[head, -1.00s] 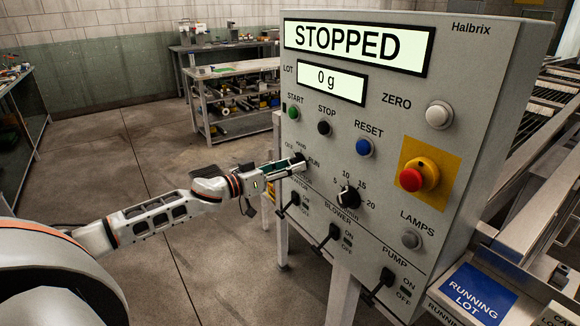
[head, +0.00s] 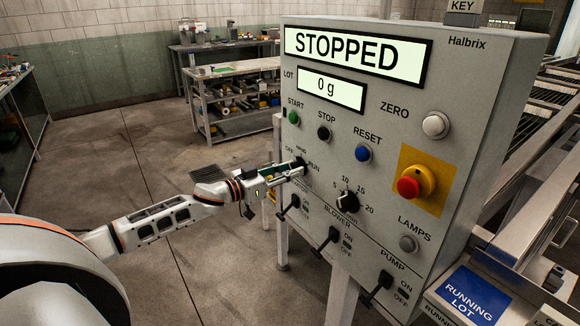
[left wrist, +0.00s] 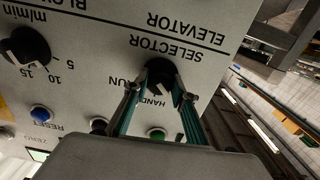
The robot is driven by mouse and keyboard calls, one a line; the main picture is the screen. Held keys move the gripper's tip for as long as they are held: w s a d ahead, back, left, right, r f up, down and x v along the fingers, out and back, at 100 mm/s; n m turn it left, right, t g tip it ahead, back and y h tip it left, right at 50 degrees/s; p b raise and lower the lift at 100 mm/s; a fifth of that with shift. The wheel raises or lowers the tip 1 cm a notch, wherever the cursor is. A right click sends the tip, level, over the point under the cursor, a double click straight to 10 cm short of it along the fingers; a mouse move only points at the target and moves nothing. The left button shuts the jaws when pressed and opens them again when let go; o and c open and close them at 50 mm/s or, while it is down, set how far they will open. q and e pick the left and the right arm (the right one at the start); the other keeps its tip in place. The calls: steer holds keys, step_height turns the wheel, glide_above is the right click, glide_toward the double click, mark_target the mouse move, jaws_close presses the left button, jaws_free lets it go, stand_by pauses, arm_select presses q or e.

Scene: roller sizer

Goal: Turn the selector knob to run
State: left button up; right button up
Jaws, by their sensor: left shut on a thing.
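The selector knob (left wrist: 160,74) is a black round knob on the grey control panel (head: 420,120), with OFF, HAND and RUN marked around it. My left gripper (head: 298,169) is at the knob, its fingers (left wrist: 158,92) on both sides of it and shut on it. In the left wrist view the panel is upside down, and a pale mark on the knob lies near HAND. In the head view the gripper hides most of the knob. The display (head: 357,51) reads STOPPED. My right gripper is not in view.
Around the knob are the green start button (head: 293,117), black stop button (head: 324,133), speed knob (head: 347,201) and blower lever (head: 327,240). A red emergency button (head: 410,186) stands out on the right. Open floor lies left of the panel.

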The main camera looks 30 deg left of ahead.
arm_select(q)
steer(key=shift+r+m+p, duration=0.15)
steer(key=shift+m+p, duration=0.3)
steer(key=shift+m, duration=0.45)
steer(key=m, duration=0.2)
steer(key=shift+m+p, duration=0.3)
steer(key=shift+p, duration=0.05)
steer(key=shift+m+b, duration=1.15)
steer(key=shift+m, duration=7.25)
steer(key=o, duration=1.1)
